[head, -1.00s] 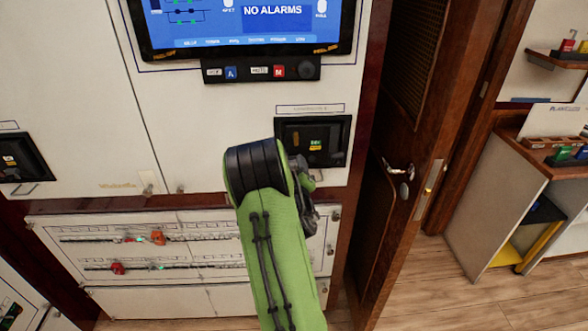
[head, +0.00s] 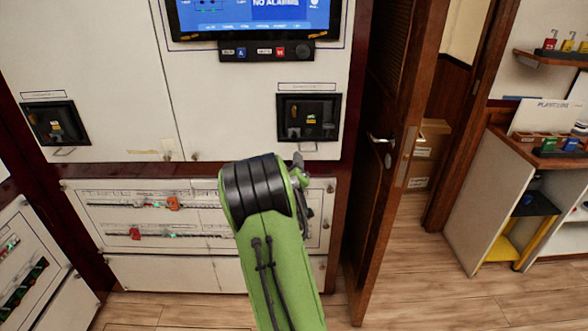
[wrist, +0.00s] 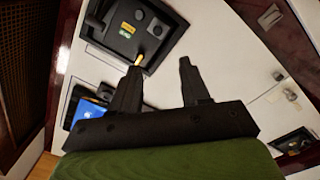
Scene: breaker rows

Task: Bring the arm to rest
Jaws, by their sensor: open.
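My green arm reaches up from the bottom of the head view toward the white panel wall, and its black joint hides part of the breaker rows. In the wrist view my gripper (wrist: 158,75) shows two black fingers spread apart with nothing between them. The fingers point toward the white panel, near a black recessed breaker unit (wrist: 130,25) with a yellow handle. That unit also shows in the head view (head: 309,118), above and to the right of my arm's joint. I cannot tell the gap between fingertips and panel.
Breaker rows (head: 150,215) with red and orange parts run along the lower panel. A second recessed unit (head: 50,123) is at left. A screen (head: 255,15) hangs above. A brown wooden door (head: 385,180) stands right of the panel, with a shelf unit (head: 500,210) beyond. Wood floor is clear at right.

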